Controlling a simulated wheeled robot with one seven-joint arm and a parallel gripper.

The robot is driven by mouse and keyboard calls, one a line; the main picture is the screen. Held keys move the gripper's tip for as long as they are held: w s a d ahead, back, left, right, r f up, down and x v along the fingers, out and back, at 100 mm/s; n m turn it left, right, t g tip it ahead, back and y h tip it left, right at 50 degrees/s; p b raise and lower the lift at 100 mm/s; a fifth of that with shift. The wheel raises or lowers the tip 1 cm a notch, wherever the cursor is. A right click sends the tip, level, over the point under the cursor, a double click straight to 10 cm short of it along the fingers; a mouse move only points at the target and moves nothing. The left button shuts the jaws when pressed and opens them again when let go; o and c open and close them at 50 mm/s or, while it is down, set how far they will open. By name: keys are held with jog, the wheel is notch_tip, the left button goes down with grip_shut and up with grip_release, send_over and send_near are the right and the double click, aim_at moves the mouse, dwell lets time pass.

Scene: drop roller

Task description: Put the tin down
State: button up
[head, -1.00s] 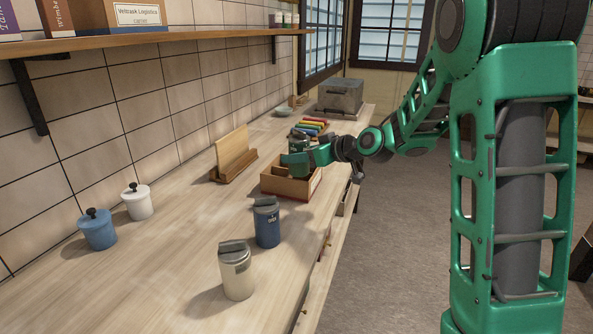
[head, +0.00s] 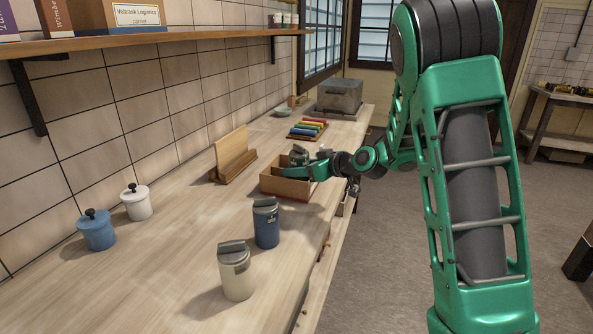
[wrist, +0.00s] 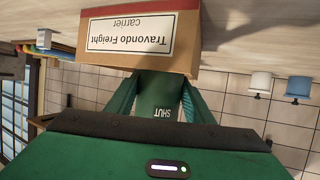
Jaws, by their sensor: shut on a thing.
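The green tin (wrist: 160,95), marked "SHUT", is between the two fingers of my gripper (wrist: 160,105) in the wrist view, which is upside down. In the head view the tin's grey lid (head: 299,150) shows just above the open box (head: 284,185). The box is low, brown and divided inside. My gripper (head: 299,169) is shut on the tin, over the box's right part. The box's labelled wall (wrist: 135,35) hides the tin's lower end in the wrist view. I cannot tell whether the tin touches the box floor.
A blue canister (head: 266,223) and a cream canister (head: 236,271) stand nearer on the counter. A wooden stand (head: 233,165) is left of the box, and a tray of coloured bars (head: 309,130) lies behind it. Blue (head: 96,230) and white (head: 137,202) jars stand by the wall.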

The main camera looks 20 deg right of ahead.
jog(key=shift+f, duration=0.6)
jog(key=o, duration=0.9)
jog(key=shift+f, duration=0.1)
jog(key=shift+s, duration=0.1)
jog(key=shift+f, duration=0.1)
jog(key=shift+r, duration=0.25)
jog(key=v, duration=0.8)
jog(key=r+v, duration=0.1)
jog(key=v, duration=0.3)
